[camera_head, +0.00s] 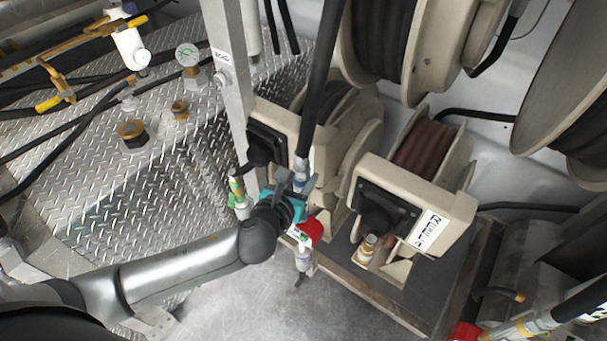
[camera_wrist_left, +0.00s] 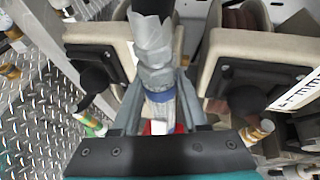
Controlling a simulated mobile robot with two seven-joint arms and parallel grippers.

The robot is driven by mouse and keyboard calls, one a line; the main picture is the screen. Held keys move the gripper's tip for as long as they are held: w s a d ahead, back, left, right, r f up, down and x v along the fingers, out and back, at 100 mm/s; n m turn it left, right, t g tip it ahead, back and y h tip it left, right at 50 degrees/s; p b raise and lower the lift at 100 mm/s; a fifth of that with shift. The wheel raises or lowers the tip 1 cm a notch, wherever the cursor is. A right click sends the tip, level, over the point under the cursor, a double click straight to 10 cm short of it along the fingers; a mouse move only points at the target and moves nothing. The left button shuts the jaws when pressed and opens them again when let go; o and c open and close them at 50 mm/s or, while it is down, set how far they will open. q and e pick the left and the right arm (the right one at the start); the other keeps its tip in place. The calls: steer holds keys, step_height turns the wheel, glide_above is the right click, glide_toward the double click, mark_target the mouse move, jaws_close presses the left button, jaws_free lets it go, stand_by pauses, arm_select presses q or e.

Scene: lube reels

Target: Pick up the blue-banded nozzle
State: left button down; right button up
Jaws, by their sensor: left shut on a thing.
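The blue-banded nozzle (camera_wrist_left: 159,96) hangs upright on a black hose, with grey wrapping above its blue band in the left wrist view. In the head view the nozzle (camera_head: 301,168) shows above my left gripper (camera_head: 295,183). My left gripper (camera_wrist_left: 160,108) has one finger on each side of the nozzle at the blue band and is shut on it. A red part (camera_head: 312,232) and a metal tip show below the gripper; my gripper hides the part between. My right gripper is in neither view.
A green-banded nozzle (camera_head: 237,188) hangs close left of the gripper. A tan-banded nozzle (camera_head: 369,244) hangs to the right under a labelled reel housing (camera_head: 428,225). A grey post (camera_head: 229,80) stands behind. Another red-ended nozzle (camera_head: 466,331) is at the lower right. Open floor (camera_head: 250,305) lies below.

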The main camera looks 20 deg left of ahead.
arm_select(q)
steer(key=s+a, duration=0.1)
steer(key=s, duration=1.5)
steer(key=shift+s+a+r+b, duration=0.15)
steer(key=shift+s+a+b, duration=0.1)
steer(key=shift+s+b, duration=0.15)
steer(key=shift+r+p, duration=0.9)
steer(key=shift+p, duration=0.25)
steer(key=shift+w+f, duration=0.1)
steer(key=shift+w, duration=0.05)
